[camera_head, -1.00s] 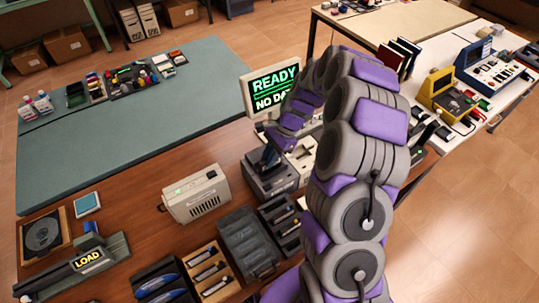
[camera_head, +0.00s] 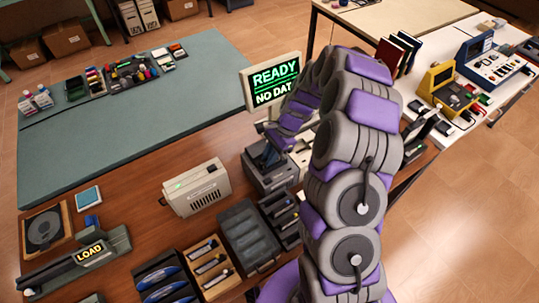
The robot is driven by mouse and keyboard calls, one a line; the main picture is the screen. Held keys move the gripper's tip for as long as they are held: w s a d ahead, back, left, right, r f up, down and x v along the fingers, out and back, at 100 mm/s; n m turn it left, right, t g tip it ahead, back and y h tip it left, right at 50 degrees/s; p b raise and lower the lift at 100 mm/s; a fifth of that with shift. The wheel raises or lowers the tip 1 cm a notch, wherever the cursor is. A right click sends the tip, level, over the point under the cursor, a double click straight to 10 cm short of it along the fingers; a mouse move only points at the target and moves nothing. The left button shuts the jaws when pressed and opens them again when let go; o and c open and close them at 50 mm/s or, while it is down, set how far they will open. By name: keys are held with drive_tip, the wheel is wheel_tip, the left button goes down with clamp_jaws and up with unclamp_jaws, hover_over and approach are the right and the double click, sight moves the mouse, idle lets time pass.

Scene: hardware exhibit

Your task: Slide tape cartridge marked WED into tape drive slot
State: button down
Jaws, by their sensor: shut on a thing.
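My gripper (camera_head: 268,154) is small and dark in the picture, low over a grey boxy unit (camera_head: 271,180) in front of the screen. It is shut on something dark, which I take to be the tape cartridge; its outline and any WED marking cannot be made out. Whether the held thing touches the unit or is inside it, I cannot tell. I cannot be sure which housing is the tape drive. A beige box (camera_head: 197,188) with a green light and vents stands apart to the left. My purple and grey arm arches in from the right.
A screen (camera_head: 272,82) reads READY and NO DAT, partly hidden by my arm. Trays of labelled cartridges (camera_head: 208,266) and a grey tray (camera_head: 247,237) stand in front. A LOAD device (camera_head: 90,253) is at lower left. The green mat (camera_head: 130,115) has free room.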

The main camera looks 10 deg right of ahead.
drive_tip(key=c, duration=1)
unclamp_jaws()
drive_tip(key=shift+r+p, duration=2.55)
drive_tip(key=shift+r, duration=1.45)
